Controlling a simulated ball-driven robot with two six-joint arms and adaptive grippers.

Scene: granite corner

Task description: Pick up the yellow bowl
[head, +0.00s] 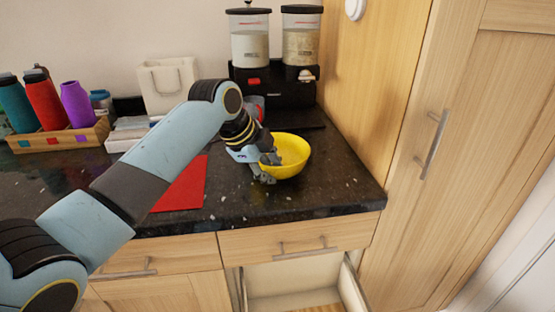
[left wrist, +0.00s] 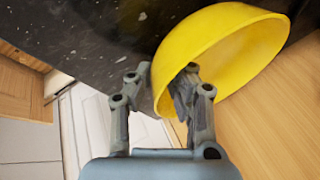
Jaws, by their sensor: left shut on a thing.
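The yellow bowl (head: 292,154) is upright at the right end of the dark granite counter, near its front edge. My left gripper (head: 268,168) is at the bowl's left side and shut on its wall. In the left wrist view the bowl (left wrist: 222,50) fills the upper right. There one finger of my left gripper (left wrist: 165,85) is inside the bowl and the other is outside, with the rim between them. I cannot tell whether the bowl still touches the counter. My right gripper is not in view.
A red mat (head: 182,187) lies left of the bowl. Two dispensers on a black stand (head: 272,86) are behind it. A tall wooden cabinet (head: 440,130) closes off the right. A crate of bottles (head: 60,137) is far left.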

